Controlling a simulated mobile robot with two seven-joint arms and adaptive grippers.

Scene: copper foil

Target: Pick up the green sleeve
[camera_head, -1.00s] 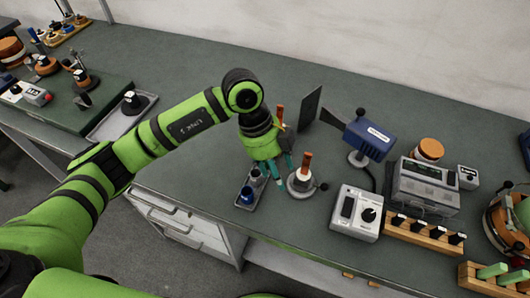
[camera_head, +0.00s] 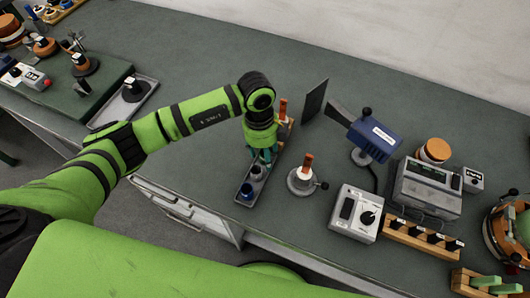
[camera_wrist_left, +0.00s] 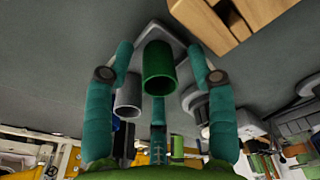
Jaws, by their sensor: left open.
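The green sleeve (camera_wrist_left: 159,68) is an open-ended green tube in the left wrist view. It stands between the spread fingers, with a gap on each side. In the head view my gripper hides it. My left gripper (camera_head: 264,153) is open over the far end of a narrow grey tray (camera_head: 244,203). Its teal fingers (camera_wrist_left: 160,95) also fill both sides of the left wrist view. A grey sleeve (camera_head: 257,172) and a blue sleeve (camera_head: 246,191) stand in the tray's nearer part. My right gripper is not in view.
An orange-handled tool on a round grey base (camera_head: 301,183) stands right of the tray. A dark upright plate (camera_head: 313,99) and a blue device (camera_head: 374,138) are behind. A white control box (camera_head: 355,213) is further right. The bench left of the tray is clear.

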